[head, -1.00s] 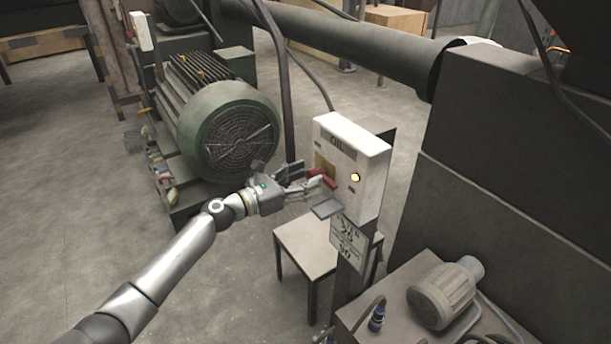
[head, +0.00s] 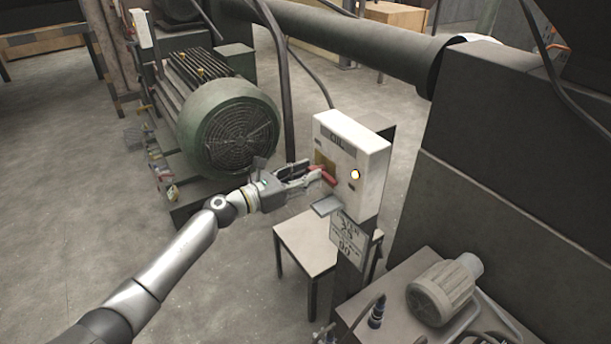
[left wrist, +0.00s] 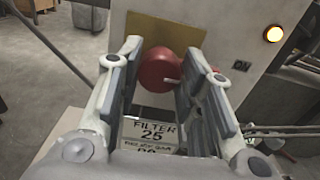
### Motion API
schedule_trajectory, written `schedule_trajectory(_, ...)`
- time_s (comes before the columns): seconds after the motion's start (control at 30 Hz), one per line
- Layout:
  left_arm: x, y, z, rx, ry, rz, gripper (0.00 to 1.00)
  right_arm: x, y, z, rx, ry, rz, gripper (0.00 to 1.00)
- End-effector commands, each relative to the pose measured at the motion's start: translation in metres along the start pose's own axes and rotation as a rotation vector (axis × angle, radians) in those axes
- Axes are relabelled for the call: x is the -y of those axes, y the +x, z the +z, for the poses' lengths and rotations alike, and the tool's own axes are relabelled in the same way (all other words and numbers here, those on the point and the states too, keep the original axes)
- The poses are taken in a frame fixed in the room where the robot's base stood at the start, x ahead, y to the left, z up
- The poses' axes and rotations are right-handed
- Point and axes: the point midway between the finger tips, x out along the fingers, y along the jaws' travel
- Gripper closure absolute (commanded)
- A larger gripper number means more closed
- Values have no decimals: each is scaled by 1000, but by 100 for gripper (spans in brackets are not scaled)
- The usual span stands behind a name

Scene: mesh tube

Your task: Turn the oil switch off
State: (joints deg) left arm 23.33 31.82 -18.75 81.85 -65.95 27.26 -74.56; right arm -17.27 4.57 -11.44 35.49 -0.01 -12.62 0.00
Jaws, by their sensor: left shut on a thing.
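The white oil switch box (head: 362,190) with an "OIL" label stands on a post right of the middle in the head view. Its red switch (head: 325,175) sits on a yellow plate and also shows in the left wrist view (left wrist: 158,68) as a rounded red knob. My left gripper (head: 312,177) is shut on the red switch, one finger on each side. My right gripper is not in view.
A small table (head: 305,243) stands below the box, and a "FILTER 25" sign (left wrist: 152,134) hangs under it. A large green motor (head: 228,128) is behind my arm. A dark machine (head: 500,190) and a small motor (head: 440,292) are at the right. Floor at left is open.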

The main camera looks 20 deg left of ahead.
Motion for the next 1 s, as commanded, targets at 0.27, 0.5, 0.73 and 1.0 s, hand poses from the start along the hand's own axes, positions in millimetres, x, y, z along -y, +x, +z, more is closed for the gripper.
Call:
schedule_trajectory(0.27,-1,0,1,0,-158,1,89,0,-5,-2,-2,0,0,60)
schedule_trajectory(0.5,-2,0,2,0,-378,1,89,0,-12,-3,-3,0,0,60)
schedule_trajectory(0.73,-2,0,2,1,-598,1,89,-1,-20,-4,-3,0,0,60)
schedule_trajectory(1.0,-3,0,2,1,-856,2,89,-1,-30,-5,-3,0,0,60)
